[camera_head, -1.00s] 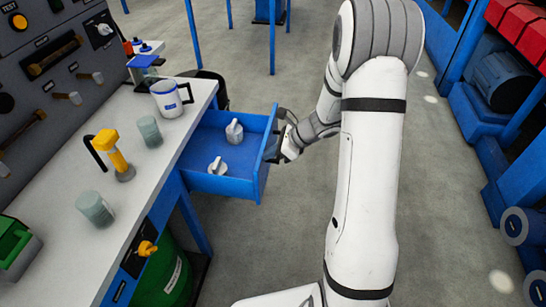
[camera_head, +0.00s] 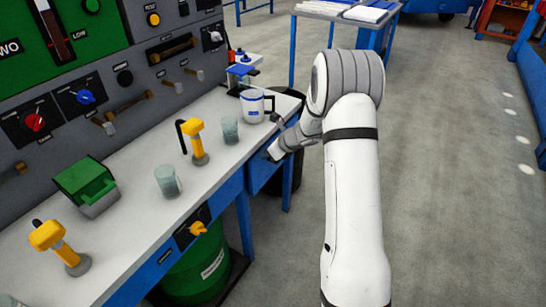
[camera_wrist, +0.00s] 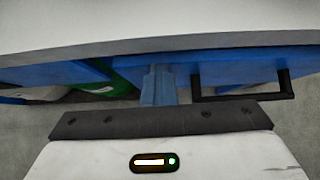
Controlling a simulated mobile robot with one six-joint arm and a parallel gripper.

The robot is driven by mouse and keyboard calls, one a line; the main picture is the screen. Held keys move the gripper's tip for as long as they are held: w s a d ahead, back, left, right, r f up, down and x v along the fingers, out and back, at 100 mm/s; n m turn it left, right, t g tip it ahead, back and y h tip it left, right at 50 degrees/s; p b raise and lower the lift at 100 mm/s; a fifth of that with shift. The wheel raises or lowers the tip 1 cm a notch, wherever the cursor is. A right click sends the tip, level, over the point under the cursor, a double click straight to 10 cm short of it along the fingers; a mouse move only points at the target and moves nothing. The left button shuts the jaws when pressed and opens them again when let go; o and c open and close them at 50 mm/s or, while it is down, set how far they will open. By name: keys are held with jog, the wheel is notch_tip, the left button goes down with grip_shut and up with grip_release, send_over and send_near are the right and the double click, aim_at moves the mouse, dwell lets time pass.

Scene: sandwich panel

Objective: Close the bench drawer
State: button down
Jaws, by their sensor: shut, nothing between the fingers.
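The blue bench drawer (camera_head: 262,176) sits under the right edge of the white worktop in the head view, and its inside does not show. In the wrist view the drawer front (camera_wrist: 235,70) lies just below the worktop edge, with its black bar handle (camera_wrist: 243,97) on the right. The drawer looks in or nearly in; whether it is fully flush cannot be told. My gripper (camera_head: 272,154) is shut and empty, close by the drawer front at the worktop edge. Its fingertips are hard to make out, and contact with the drawer cannot be told.
The worktop (camera_head: 215,165) holds a white mug (camera_head: 252,107), glass beakers (camera_head: 168,181), yellow tools (camera_head: 197,145) and a green box (camera_head: 85,182). A green drum (camera_head: 200,265) stands underneath. A blue table (camera_head: 345,15) is at the back. The floor to the right is clear.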

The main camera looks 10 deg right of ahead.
jog(key=shift+w+a+r, duration=0.1)
jog(key=shift+w+a, duration=0.1)
jog(key=shift+w, duration=0.15)
jog(key=shift+w, duration=0.1)
jog(key=shift+d, duration=0.1)
